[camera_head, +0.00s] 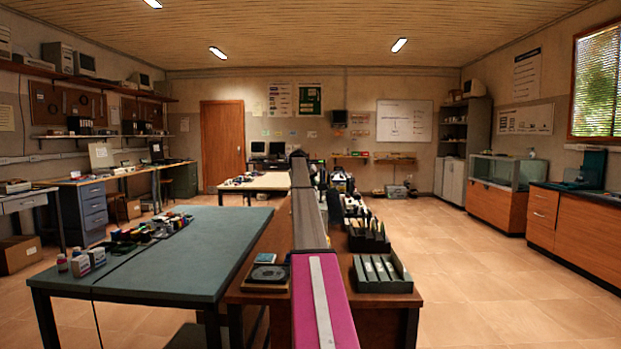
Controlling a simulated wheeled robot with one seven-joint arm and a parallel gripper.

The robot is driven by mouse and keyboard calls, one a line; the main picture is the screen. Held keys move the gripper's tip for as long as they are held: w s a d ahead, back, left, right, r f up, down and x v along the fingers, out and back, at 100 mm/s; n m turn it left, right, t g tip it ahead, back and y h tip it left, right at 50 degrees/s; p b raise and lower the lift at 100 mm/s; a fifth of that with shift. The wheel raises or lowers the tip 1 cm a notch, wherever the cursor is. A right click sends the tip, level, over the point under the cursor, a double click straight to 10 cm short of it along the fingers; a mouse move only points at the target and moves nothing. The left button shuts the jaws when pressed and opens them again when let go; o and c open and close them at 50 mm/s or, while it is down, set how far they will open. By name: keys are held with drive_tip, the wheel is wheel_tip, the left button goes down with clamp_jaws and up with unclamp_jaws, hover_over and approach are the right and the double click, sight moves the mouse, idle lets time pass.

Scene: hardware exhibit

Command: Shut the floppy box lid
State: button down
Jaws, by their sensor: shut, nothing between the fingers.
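A dark box with several upright pale-edged dividers or disks (368,238) stands on the brown bench (385,300) right of centre in the head view. It looks like a floppy box, but I cannot tell how its lid stands. Nearer on the same bench is a dark grey slotted tray or box (381,273) with several pale strips. I cannot make out my gripper in this view.
A long bar, grey then magenta, runs up the middle and hides part of the bench. A dark square item (268,274) lies left of it. The green-topped table (190,262) holds small bottles and boxes (85,262). The tiled floor on the right (490,270) is clear.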

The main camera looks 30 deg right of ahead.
sight(326, 191)
drive_tip(key=d, duration=0.1)
drive_tip(key=s+d+f, duration=0.1)
drive_tip(key=d, duration=0.2)
drive_tip(key=shift+s+f, duration=0.25)
drive_tip(key=shift+s, duration=0.05)
drive_tip(key=shift+s+d, duration=0.1)
drive_tip(key=shift+d, duration=0.15)
